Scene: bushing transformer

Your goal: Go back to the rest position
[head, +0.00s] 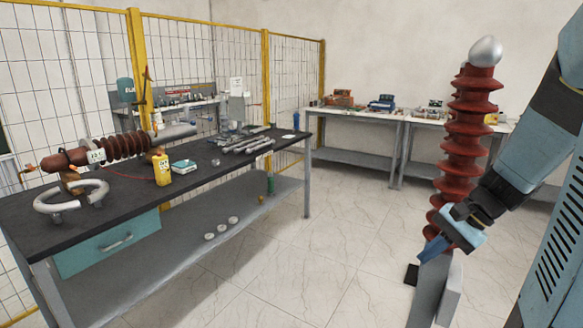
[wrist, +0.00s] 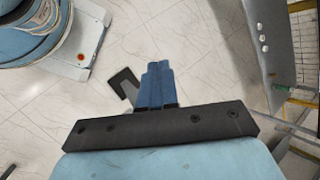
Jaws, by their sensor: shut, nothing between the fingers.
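My gripper (head: 434,250) is at the right in the head view, at the lower end of my blue and black arm. Its blue fingers point down and to the left. In the wrist view the gripper (wrist: 158,72) shows its two blue fingers together, with nothing between them, above the tiled floor. In the head view it appears in front of the lower part of a tall red ribbed bushing (head: 468,130) with a silver rounded top. The bushing's foot is partly hidden behind the gripper and a grey post (head: 430,290).
A black-topped workbench (head: 235,190) on the left carries a lying bushing (head: 125,147), a grey ring (head: 72,197) and a yellow bottle (head: 162,168). White tables (head: 365,116) stand at the back wall. A yellow-framed mesh fence (head: 205,50) runs behind. The tiled floor (head: 320,250) between is clear.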

